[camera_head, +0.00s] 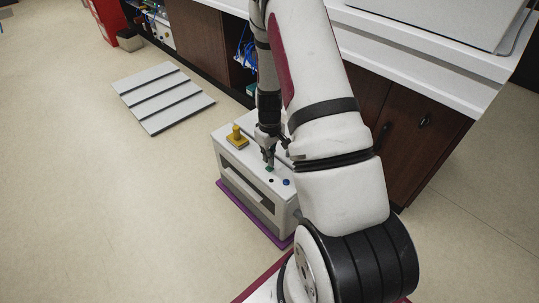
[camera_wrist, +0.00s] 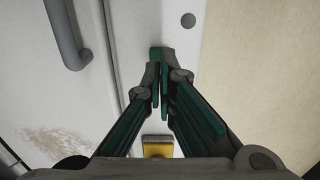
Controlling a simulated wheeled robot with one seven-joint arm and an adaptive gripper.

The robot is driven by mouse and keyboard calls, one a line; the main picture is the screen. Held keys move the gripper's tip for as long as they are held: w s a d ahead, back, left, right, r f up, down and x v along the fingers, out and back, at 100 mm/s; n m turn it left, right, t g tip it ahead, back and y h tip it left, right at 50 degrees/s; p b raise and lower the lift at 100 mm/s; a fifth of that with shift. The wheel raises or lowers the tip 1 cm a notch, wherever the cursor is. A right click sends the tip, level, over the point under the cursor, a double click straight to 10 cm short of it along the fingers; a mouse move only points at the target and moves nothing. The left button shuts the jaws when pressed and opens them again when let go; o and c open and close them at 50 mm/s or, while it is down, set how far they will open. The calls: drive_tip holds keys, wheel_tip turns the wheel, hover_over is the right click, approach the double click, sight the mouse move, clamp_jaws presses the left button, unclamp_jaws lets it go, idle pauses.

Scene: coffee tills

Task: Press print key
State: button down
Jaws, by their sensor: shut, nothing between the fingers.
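A white till-like box (camera_head: 238,170) stands low on the floor. Its top carries a yellow knob on a square base (camera_head: 237,138), a small black round spot (camera_head: 271,180) and a blue round key (camera_head: 286,182). No label is legible, so I cannot tell which one is the print key. My gripper (camera_head: 269,167) points down at the top, between the yellow knob and the blue key, close to the black spot. In the wrist view the green-padded fingers (camera_wrist: 160,58) are shut and empty. A dark round spot (camera_wrist: 187,20) shows just beyond the fingertips. Contact cannot be told.
The box rests on a purple base (camera_head: 234,199). A grey slatted panel (camera_head: 163,97) lies on the floor to the left. Brown cabinets (camera_head: 410,135) with a white top stand behind. A grey handle (camera_wrist: 66,38) is at upper left in the wrist view.

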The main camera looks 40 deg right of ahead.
sight(270, 168)
drive_tip(key=shift+f+b, duration=0.45)
drive_tip(key=shift+f, duration=0.5)
drive_tip(key=shift+f, duration=0.1)
drive_tip(key=shift+f+b, duration=0.65)
drive_tip(key=shift+f, duration=0.05)
drive_tip(key=shift+r, duration=0.1)
drive_tip(key=shift+r+p, duration=1.95)
drive_tip(key=shift+r, duration=0.85)
